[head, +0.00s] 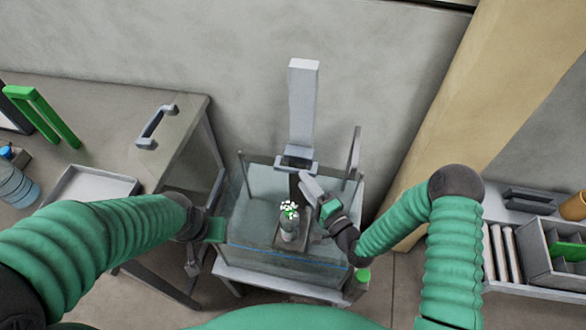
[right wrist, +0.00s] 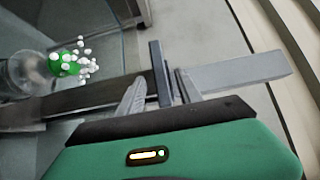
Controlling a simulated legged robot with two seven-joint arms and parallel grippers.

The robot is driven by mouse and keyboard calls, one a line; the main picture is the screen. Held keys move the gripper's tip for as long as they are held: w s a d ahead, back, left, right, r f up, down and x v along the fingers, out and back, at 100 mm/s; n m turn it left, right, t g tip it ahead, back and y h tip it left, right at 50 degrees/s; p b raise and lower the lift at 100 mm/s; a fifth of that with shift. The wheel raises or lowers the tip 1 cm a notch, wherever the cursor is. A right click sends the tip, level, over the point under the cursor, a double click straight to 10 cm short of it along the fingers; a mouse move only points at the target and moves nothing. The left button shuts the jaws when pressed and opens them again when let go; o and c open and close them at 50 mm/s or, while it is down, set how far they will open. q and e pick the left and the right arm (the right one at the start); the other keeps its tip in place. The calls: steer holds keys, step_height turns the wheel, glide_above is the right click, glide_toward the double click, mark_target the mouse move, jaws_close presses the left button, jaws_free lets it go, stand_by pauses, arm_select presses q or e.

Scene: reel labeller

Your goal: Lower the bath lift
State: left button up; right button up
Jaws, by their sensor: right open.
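The bath is a clear glass tank (head: 250,190) on a pale stand. Its lift has a tall grey column (head: 303,100) at the back, a grey crosspiece (head: 296,163), and a dark hanger (head: 294,186) leading down to a small platform (head: 280,241). A clear vessel (head: 290,228) with green and white contents stands there; it also shows in the right wrist view (right wrist: 25,72). My right gripper (head: 307,187) is open beside the hanger. In the right wrist view its fingers (right wrist: 160,92) are either side of a dark upright bar (right wrist: 158,70); contact is unclear. My left gripper (head: 207,229) is by the tank's left side, its jaws indistinct.
A grey bench with a handle (head: 157,126), a pale tray (head: 92,188) and a water bottle (head: 15,185) is at the left. A shelf with a divided grey bin (head: 550,262) is at the right.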

mark_target(296, 173)
steer(key=x, duration=0.6)
steer(key=shift+w+a+f, duration=0.1)
steer(key=shift+a+f, duration=0.05)
steer(key=shift+f, duration=0.05)
steer(key=shift+d+r, duration=0.15)
steer(key=shift+d, duration=0.05)
steer(key=shift+c, duration=1.2)
jaws_close()
steer(key=shift+a, duration=0.1)
